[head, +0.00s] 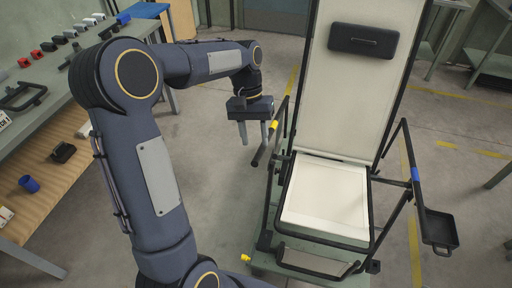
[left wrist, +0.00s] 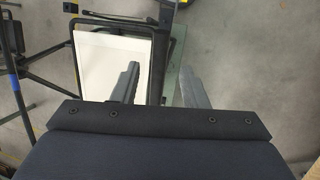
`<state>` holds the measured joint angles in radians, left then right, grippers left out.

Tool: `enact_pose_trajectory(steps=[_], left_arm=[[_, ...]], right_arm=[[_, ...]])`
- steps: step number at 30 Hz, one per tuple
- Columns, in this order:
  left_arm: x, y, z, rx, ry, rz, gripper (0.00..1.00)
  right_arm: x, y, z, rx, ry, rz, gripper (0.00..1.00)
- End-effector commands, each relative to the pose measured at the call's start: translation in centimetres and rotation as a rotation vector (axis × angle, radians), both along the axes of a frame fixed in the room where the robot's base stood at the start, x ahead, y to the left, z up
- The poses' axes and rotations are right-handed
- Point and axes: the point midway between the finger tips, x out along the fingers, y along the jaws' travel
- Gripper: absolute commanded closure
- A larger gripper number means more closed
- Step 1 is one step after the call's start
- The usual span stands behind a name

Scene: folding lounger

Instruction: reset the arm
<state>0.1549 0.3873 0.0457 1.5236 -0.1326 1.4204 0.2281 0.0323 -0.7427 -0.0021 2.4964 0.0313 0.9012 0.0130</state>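My left arm comes in from the left in the head view and reaches toward the lounger. My left gripper (head: 256,132) points down beside the lounger's left armrest, with its two fingers apart and nothing between them. In the left wrist view the open fingers (left wrist: 160,82) also show, with the lounger's frame and pale seat below and behind them. The folding lounger (head: 325,195) has a cream seat and an upright cream backrest (head: 360,90) with a black headrest pad. Its left armrest (head: 268,145) stands just right of the gripper, seemingly apart from it. My right gripper is not in view.
A long workbench (head: 75,120) with small tools, a blue cup (head: 29,184) and boxes runs along the left. A black tray (head: 438,230) hangs on the lounger's right side. The lounger stands on a greenish platform (head: 262,262). Grey floor is clear between bench and lounger.

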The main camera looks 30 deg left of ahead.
Motion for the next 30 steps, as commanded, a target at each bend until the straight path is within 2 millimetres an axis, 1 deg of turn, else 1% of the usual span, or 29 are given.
enact_pose_trajectory(steps=[4, 17, 20, 23, 26, 28, 30], left_arm=[[0.1, 0.1, 0.6, 0.0, 0.0, -0.001, 0.6], [0.1, 0.1, 0.5, 0.0, 0.0, -0.001, 0.6], [-0.4, 0.1, 1.0, -0.001, -0.016, -0.002, 0.6], [-1.9, -0.1, 2.3, -0.006, -0.071, -0.005, 0.6], [-4.9, -0.7, 4.1, -0.016, -0.167, -0.011, 0.6], [-7.4, -1.4, 5.0, -0.023, -0.249, -0.017, 0.6], [-10.0, -2.1, 5.5, -0.031, -0.332, -0.02, 0.6]], right_arm=[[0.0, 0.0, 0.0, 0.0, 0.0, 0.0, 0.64], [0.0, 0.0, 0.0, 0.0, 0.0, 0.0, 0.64], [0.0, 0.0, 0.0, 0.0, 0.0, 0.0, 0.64], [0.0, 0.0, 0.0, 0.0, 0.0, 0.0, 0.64], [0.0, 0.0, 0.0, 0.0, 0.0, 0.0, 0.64], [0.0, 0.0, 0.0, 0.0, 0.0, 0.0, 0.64], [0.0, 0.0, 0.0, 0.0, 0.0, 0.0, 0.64]])
